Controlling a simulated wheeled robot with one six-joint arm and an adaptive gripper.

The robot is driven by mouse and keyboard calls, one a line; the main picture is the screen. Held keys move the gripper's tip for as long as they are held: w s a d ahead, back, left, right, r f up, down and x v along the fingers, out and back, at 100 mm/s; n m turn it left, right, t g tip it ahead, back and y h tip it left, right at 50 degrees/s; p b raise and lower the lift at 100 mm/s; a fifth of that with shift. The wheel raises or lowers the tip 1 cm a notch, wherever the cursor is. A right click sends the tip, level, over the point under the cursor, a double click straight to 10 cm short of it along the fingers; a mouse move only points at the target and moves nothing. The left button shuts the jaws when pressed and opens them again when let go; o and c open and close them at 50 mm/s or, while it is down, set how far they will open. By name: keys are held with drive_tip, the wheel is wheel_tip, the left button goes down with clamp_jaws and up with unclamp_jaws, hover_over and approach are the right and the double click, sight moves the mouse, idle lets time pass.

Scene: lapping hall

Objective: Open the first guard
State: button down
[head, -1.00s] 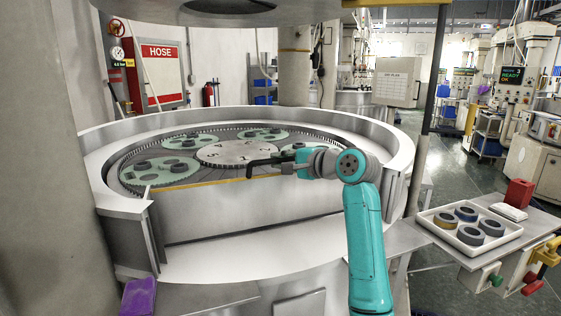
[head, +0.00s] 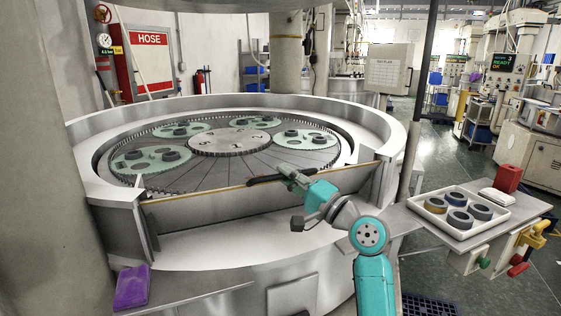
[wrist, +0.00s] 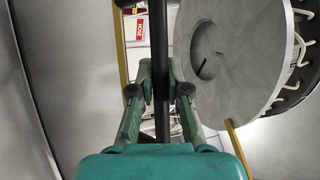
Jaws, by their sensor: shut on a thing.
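The first guard (head: 215,207) appears to be the grey front panel with a yellow top edge, across the opening of the round machine's rim. A black bar handle (head: 263,180) sits along its upper edge, right of the middle. My gripper (head: 284,171) is at the right part of this handle. In the wrist view, the black handle (wrist: 159,35) runs upright between the fingers of my gripper (wrist: 161,92), which are shut on it. The yellow edge (wrist: 121,50) shows beside it. My arm hides part of the panel's right side.
Inside the rim (head: 92,130) lie green carriers (head: 150,158) with dark rings around a central plate (head: 229,142). A white tray (head: 430,203) of rings stands on the right-hand side table. A purple item (head: 131,288) lies at front left. A dark post (head: 424,90) stands at right.

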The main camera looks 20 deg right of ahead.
drive_tip(key=shift+n+t+y, duration=0.5)
drive_tip(key=shift+n+y, duration=0.1)
drive_tip(key=shift+y, duration=0.2)
drive_tip(key=shift+s+d+f, duration=0.1)
drive_tip(key=shift+s+f, duration=1.35)
drive_tip(key=shift+f, duration=1.1)
drive_tip(key=shift+s+d+f, duration=0.15)
drive_tip(key=shift+s+f, duration=1.35)
drive_tip(key=shift+f, duration=1.1)
drive_tip(key=shift+s+d+f, duration=0.1)
drive_tip(key=shift+s+f, duration=1.35)
drive_tip(key=shift+f, duration=1.1)
drive_tip(key=c, duration=1.2)
unclamp_jaws()
drive_tip(key=shift+w, duration=0.15)
drive_tip(key=shift+c, duration=0.2)
drive_tip(key=shift+o, duration=0.5)
